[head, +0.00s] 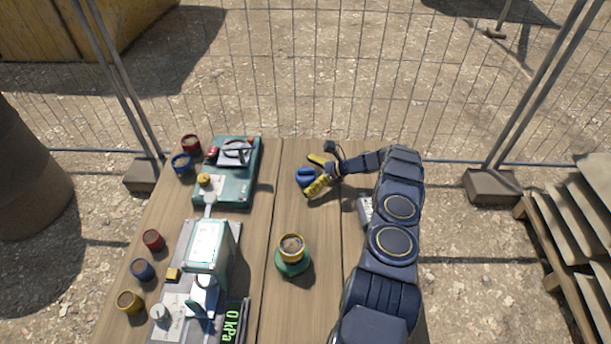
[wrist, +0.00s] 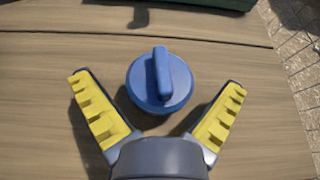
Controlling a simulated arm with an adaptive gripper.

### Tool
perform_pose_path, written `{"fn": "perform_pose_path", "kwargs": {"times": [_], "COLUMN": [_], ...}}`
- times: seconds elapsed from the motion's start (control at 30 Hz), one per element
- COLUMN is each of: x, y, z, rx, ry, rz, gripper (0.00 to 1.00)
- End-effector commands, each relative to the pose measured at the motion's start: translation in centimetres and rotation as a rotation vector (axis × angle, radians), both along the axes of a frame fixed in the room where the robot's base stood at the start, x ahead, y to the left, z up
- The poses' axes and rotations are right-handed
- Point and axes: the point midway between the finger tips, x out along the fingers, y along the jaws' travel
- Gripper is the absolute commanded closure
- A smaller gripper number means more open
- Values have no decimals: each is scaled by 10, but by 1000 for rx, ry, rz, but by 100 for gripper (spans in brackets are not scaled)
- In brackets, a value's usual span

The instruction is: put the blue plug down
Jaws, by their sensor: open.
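The blue plug (wrist: 177,88) is a round disc with a raised bar handle. In the wrist view it stands upright on the wooden table, between and just beyond my open fingers. In the head view the blue plug (head: 305,177) is on the table near its far edge, partly hidden by a finger. My gripper (head: 318,172) has yellow-padded fingers spread wide. In the wrist view my gripper (wrist: 160,105) shows a clear gap on both sides of the plug, with nothing held.
A green device (head: 237,185) stands at the table's far left, and a pale green machine (head: 207,250) with a 0 kPa display stands nearer. A yellow cup on a green base (head: 291,262) is mid-table. Several coloured cups line the left edge. A wire fence runs behind.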

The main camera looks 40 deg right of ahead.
Motion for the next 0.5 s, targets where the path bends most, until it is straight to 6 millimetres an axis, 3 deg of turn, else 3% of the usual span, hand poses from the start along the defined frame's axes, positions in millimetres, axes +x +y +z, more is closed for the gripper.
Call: {"fn": "perform_pose_path", "kwargs": {"times": [0.23,0.27,0.4,0.5], "x": [2,2,2,2], "y": [1,1,2,2], "z": [-1,-1,-1,-1], "rx": [0,-1,0,0], "ry": [0,-1,0,0], "rz": [-2,-2,-1,-1], "gripper": [1,5,65,69]}}
